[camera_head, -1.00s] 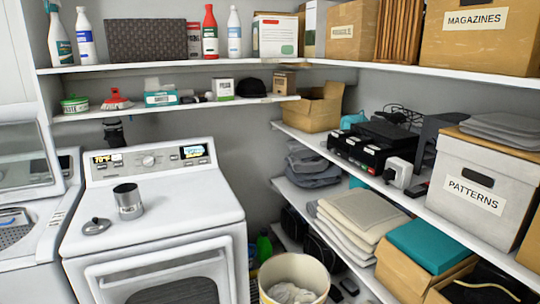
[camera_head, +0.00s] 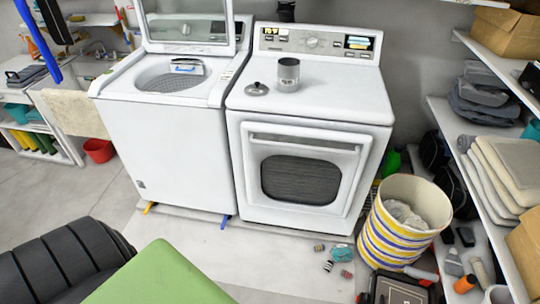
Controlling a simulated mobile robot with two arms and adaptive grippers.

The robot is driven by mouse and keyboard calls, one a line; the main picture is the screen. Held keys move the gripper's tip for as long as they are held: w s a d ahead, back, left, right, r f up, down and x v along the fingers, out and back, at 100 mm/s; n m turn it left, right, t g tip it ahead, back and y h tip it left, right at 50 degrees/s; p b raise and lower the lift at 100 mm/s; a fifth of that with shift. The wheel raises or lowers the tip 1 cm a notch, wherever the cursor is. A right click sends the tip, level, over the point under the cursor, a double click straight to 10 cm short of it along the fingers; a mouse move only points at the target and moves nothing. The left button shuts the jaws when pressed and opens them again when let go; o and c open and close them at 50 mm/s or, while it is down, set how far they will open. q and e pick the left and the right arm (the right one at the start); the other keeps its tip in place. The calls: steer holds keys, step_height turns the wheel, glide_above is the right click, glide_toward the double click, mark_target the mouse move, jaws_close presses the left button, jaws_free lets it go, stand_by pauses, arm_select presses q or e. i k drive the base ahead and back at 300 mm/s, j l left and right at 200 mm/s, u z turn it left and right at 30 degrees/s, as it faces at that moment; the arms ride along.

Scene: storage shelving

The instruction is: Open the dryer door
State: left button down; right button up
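The dryer (camera_head: 310,95) is the white front-loading machine in the middle of the head view. Its door (camera_head: 303,177) is on the front face, appears shut, and has a dark rounded window. A long horizontal handle bar (camera_head: 303,142) runs along the top of the door. A metal canister (camera_head: 289,75) and a small grey lid (camera_head: 257,88) sit on top of the dryer. Neither of my grippers is in view.
An open top-loading washer (camera_head: 165,120) stands against the dryer's left side. A striped basket (camera_head: 401,222) stands right of the dryer, with shelves beyond. Small items (camera_head: 340,253) and a dark case (camera_head: 400,289) lie on the floor. A black padded object and a green surface (camera_head: 160,275) fill the lower left.

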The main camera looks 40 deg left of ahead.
mark_target(312, 171)
steer(key=k+u, duration=0.15)
steer(key=u, duration=0.75)
